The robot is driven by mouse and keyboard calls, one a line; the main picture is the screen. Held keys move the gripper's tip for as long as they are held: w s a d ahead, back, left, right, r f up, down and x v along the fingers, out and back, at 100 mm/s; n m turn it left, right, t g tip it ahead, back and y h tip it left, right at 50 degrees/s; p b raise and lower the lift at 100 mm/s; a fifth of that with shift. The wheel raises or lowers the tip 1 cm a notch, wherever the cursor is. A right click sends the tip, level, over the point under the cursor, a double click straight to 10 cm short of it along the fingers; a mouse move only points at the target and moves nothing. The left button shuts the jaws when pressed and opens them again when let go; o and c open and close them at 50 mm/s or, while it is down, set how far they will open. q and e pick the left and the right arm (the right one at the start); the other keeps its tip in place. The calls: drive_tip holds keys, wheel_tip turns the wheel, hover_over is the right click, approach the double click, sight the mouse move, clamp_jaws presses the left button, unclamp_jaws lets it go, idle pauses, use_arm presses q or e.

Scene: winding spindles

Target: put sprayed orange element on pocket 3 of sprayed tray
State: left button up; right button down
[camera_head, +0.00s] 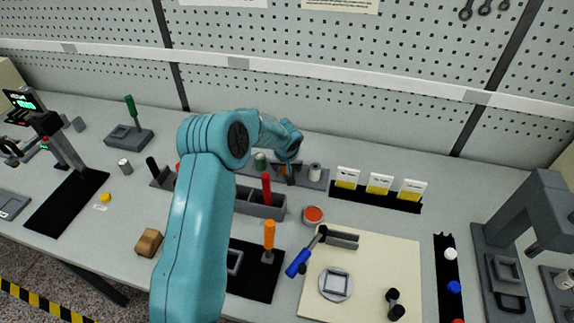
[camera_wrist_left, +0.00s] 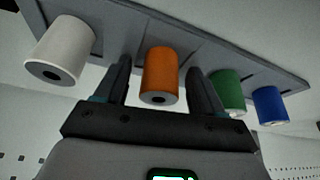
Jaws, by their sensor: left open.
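The orange element (camera_wrist_left: 158,75) is a short cylinder with a dark hole in its end, at the grey tray (camera_wrist_left: 120,22). My left gripper (camera_wrist_left: 160,78) is open, with one finger on each side of the orange element. I cannot tell whether the fingers touch it. A white element (camera_wrist_left: 62,50) is on one side, green (camera_wrist_left: 228,90) and blue (camera_wrist_left: 269,104) elements on the other. In the head view my left gripper (camera_head: 287,172) is over the tray (camera_head: 322,184), between the green (camera_head: 260,160) and white (camera_head: 315,171) elements. My arm hides part of the tray. Pocket numbers are not readable.
A grey bin (camera_head: 262,209) with a red-handled tool (camera_head: 266,188) stands in front of the tray. A red-topped round tin (camera_head: 313,215) is to the right. Yellow-and-white cards (camera_head: 379,184) stand further right. A perforated wall (camera_head: 360,90) is behind.

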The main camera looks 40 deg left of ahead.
use_arm(q)
drive_tip(key=shift+r+p, duration=0.35)
drive_tip(key=shift+p, duration=0.05)
drive_tip(key=v, duration=1.1)
drive_tip(key=shift+s+d+r+p, duration=0.15)
drive_tip(key=shift+d+r+p, duration=0.1)
drive_tip(key=shift+p, duration=0.15)
drive_tip(key=shift+f, duration=0.1)
